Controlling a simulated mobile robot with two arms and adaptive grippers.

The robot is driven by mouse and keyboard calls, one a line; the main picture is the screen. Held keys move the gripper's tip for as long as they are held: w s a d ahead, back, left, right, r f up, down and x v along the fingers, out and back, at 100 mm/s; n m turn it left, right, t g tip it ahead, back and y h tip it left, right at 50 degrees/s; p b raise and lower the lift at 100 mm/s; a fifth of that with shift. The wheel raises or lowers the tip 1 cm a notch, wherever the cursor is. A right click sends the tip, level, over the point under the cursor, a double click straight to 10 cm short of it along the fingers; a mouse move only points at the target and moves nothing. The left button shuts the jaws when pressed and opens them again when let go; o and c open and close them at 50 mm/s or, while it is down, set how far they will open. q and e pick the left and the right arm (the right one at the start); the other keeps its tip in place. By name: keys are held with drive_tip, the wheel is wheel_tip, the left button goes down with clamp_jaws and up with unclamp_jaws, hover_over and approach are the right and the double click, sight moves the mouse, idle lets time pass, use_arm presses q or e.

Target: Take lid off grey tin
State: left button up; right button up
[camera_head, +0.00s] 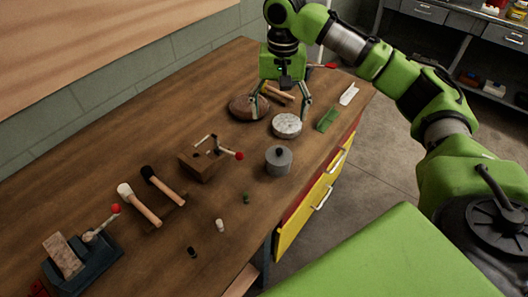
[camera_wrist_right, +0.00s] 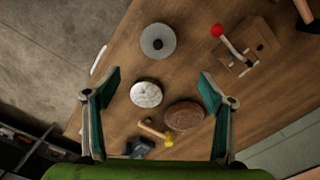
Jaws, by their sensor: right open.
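The grey tin (camera_head: 279,165) stands upright near the table's front edge, with its lid (camera_head: 279,154) on top and a small dark knob in the lid's middle. In the right wrist view the tin's lid (camera_wrist_right: 158,43) shows from above at the top. My right gripper (camera_head: 280,114) is open and empty, fingers pointing down, farther back than the tin, above a round white-topped thing (camera_head: 287,126) and a brown oval pad (camera_head: 248,107). In the wrist view its spread fingers (camera_wrist_right: 158,80) have the tin beyond them. My left gripper is not in view.
A wooden block with a red-knobbed lever (camera_head: 204,162) stands left of the tin. Two mallets (camera_head: 145,207), small bottles (camera_head: 220,225) and a blue clamp device (camera_head: 85,260) lie farther left. A green piece (camera_head: 327,119) lies to the right. Bare table surrounds the tin.

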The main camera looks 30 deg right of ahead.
sight(280, 149)
drive_tip(key=f, duration=0.1)
drive_tip(key=s+f, duration=0.1)
drive_tip(key=f+p, duration=0.1)
drive_tip(key=f, duration=0.1)
drive_tip(key=shift+s+d, duration=0.3)
drive_tip(key=shift+s, duration=0.05)
drive_tip(key=f, duration=0.3)
drive_tip(key=shift+w+a+f, duration=0.15)
drive_tip(key=shift+w+f, duration=0.2)
drive_tip(key=shift+w, duration=0.05)
drive_tip(key=f, duration=0.1)
drive_tip(key=f+p, duration=0.1)
drive_tip(key=f, duration=0.1)
drive_tip(key=f+p, duration=0.1)
drive_tip(key=shift+s+a+f, duration=0.2)
drive_tip(key=shift+s+f, duration=0.05)
drive_tip(key=shift+w+f, duration=0.1)
drive_tip(key=shift+f, duration=0.45)
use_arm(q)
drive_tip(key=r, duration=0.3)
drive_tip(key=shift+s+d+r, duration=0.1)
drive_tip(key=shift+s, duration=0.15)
use_arm(e)
clamp_jaws()
